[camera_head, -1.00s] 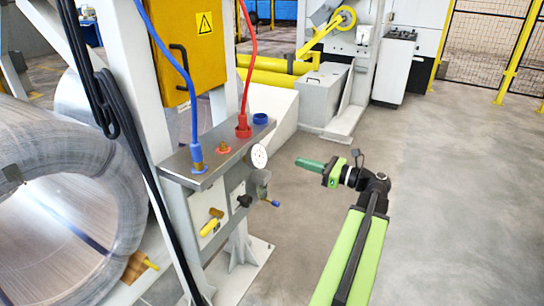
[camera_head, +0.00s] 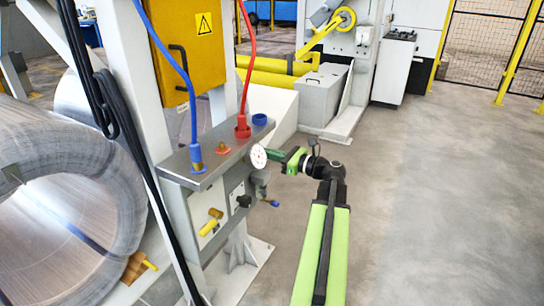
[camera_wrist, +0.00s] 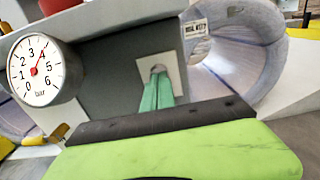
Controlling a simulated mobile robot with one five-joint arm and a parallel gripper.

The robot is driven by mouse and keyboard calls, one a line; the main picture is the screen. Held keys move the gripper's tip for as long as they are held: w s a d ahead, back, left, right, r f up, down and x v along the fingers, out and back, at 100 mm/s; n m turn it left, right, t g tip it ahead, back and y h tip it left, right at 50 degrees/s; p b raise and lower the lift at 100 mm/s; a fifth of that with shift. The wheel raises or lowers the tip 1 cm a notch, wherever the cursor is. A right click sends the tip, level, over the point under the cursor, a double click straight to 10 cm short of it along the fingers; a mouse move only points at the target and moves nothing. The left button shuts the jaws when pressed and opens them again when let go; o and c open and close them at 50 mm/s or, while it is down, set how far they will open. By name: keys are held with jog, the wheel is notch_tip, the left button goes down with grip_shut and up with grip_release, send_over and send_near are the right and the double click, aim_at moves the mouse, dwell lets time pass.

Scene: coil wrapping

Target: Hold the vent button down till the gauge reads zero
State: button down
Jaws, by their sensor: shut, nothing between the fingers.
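The round white pressure gauge (camera_wrist: 33,72) is at the left of the wrist view, its red needle pointing near 4 bar. It also shows in the head view (camera_head: 258,157) on the grey panel's side. The vent button (camera_wrist: 158,70) is a small metal button on a pale square plate. My gripper (camera_wrist: 157,82) is shut and empty, its green fingertips at the button's lower edge in the wrist view. Whether they touch or press it I cannot tell. In the head view my gripper (camera_head: 272,155) reaches the panel from the right, its tips partly behind the gauge.
Blue (camera_head: 193,128) and red (camera_head: 244,80) hoses plug into the top of the panel. A large wire coil (camera_head: 112,165) stands at left. The floor (camera_head: 430,220) on the right is clear.

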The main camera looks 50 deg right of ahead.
jog(key=shift+x, duration=1)
jog(key=shift+w+a+r, duration=0.1)
jog(key=shift+w+r, duration=0.05)
jog(key=shift+r, duration=0.05)
dwell(0.5)
jog(key=shift+f, duration=0.1)
dwell(2.4)
jog(key=shift+s, duration=0.45)
jog(key=v, duration=1.4)
jog(key=shift+d, duration=0.3)
